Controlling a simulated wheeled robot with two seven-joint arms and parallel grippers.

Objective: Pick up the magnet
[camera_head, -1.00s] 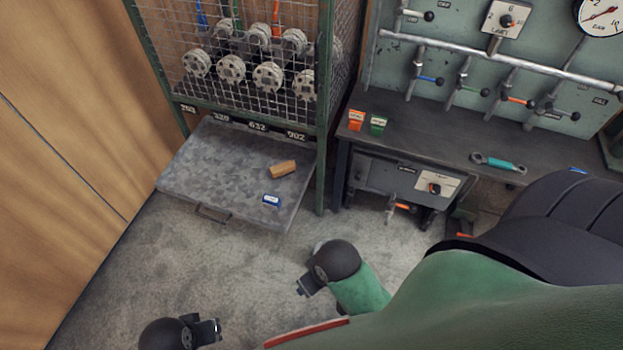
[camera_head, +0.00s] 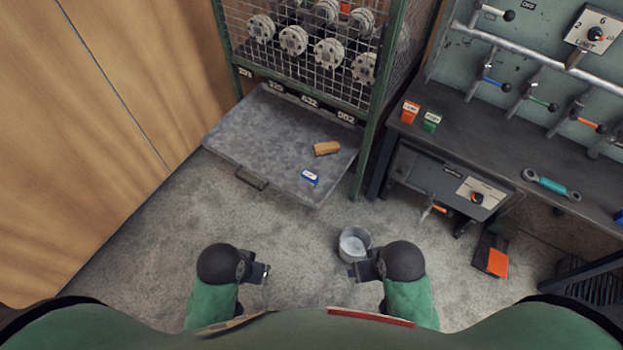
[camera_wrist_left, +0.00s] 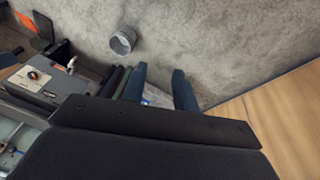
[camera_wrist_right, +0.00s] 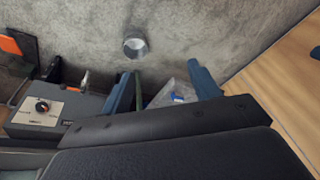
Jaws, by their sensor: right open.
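No object is plainly recognisable as a magnet. A small blue block with a white label (camera_head: 310,177) lies on the grey metal tray (camera_head: 232,143), near its front right corner. A tan block (camera_head: 326,148) lies just behind it. The blue block also shows in the right wrist view (camera_wrist_right: 178,98), beyond the fingers. My left gripper (camera_head: 264,273) is open and empty in front of the tray. My right gripper (camera_head: 354,271) is open and empty, beside a grey bucket (camera_head: 353,246). Both grippers are well apart from the blocks.
A mesh cage (camera_head: 310,85) with several flanged parts stands behind the tray. The workbench (camera_head: 470,155) at right holds an orange box (camera_head: 410,111), a green box (camera_head: 431,121) and a teal wrench-like tool (camera_head: 551,185). A wooden wall (camera_head: 100,130) stands at left. Floor before the tray is mostly clear.

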